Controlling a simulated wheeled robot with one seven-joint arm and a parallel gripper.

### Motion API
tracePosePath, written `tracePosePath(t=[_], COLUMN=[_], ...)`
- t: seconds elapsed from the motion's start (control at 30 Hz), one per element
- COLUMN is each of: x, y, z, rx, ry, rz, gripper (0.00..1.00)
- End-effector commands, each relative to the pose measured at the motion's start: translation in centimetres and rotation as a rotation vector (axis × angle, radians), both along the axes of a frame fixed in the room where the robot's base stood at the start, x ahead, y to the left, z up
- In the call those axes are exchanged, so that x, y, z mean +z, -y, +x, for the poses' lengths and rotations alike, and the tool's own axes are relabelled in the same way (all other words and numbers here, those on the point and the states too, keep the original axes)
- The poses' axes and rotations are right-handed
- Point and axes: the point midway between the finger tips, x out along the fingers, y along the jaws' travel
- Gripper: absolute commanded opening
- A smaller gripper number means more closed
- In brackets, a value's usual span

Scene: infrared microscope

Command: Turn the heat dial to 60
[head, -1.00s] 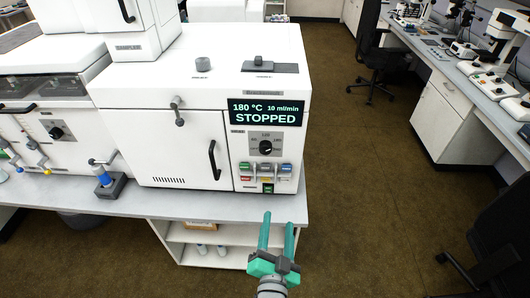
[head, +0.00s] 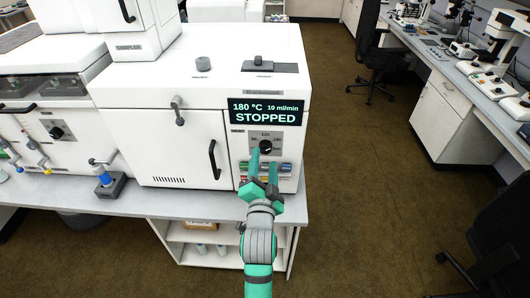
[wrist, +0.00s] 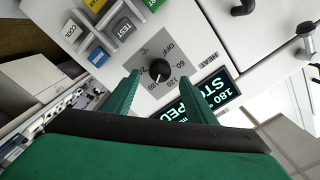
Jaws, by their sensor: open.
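The heat dial is a black round knob (head: 265,147) on a grey scale plate on the front of the white instrument. In the wrist view the dial (wrist: 159,70) shows close up, with OFF, 60, 120 and higher marks around it. Its light pointer mark seems to face the 180 side. The display (head: 265,112) above it reads 180 °C, 10 ml/min, STOPPED. My gripper (head: 263,157) is open, its green fingers pointing at the dial. In the wrist view the fingertips (wrist: 164,67) appear on either side of the dial; I cannot tell whether they touch it.
Coloured buttons, including COOL and TEST (wrist: 122,27), sit just below the dial, partly hidden by my gripper in the head view. A black door handle (head: 214,160) is left of the panel. The bench edge (head: 190,207) is below; open floor lies right.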

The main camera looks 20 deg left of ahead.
Motion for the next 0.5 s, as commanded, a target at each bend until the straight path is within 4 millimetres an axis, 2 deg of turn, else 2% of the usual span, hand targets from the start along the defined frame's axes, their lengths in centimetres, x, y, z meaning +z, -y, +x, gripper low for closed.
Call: tracePosePath(t=[0.2,0.5], x=[0.0,0.0], y=[-1.0,-1.4], z=[3.1,4.6], rx=[0.001,0.002], ry=[0.0,-0.001], rz=[0.001,0.0], gripper=[0.51,0.51])
